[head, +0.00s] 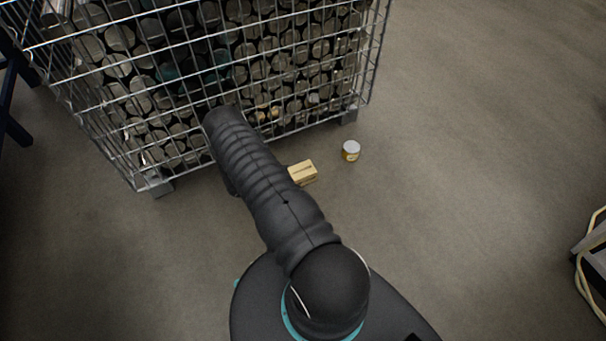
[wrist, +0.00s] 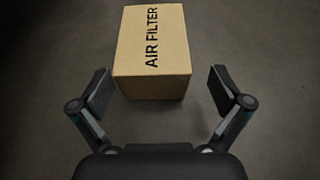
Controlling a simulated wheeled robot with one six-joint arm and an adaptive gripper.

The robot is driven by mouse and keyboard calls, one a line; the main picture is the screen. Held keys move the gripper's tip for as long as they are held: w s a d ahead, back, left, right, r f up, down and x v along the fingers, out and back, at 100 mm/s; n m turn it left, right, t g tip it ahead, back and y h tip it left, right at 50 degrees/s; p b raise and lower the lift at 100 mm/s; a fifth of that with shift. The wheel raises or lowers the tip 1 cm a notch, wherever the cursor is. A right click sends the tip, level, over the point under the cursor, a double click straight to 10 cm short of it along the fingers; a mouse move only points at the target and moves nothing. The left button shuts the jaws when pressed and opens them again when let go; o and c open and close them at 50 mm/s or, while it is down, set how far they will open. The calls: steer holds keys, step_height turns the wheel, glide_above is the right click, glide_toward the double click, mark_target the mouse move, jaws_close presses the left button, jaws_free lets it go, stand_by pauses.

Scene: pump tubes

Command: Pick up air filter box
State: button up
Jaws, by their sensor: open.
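The air filter box (wrist: 152,55) is a tan cardboard box with "AIR FILTER" printed in black on its top. In the head view the box (head: 302,172) sits on the floor, just right of my arm and in front of the wire cage. My gripper (wrist: 158,90) is open, with one finger on each side of the box's near end. The fingers appear apart from the box, with a wider gap on the right. In the head view my arm hides the gripper.
A wire mesh cage (head: 368,75) full of cylindrical tubes stands behind the box. A small can (head: 351,150) with a yellowish label stands on the floor right of the box. Pale hoses (head: 590,265) show at the right edge. The floor between is clear.

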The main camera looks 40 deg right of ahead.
steer(key=x, duration=0.5)
steer(key=shift+w+f, duration=0.1)
steer(key=shift+w, duration=0.15)
steer(key=c, duration=1.2)
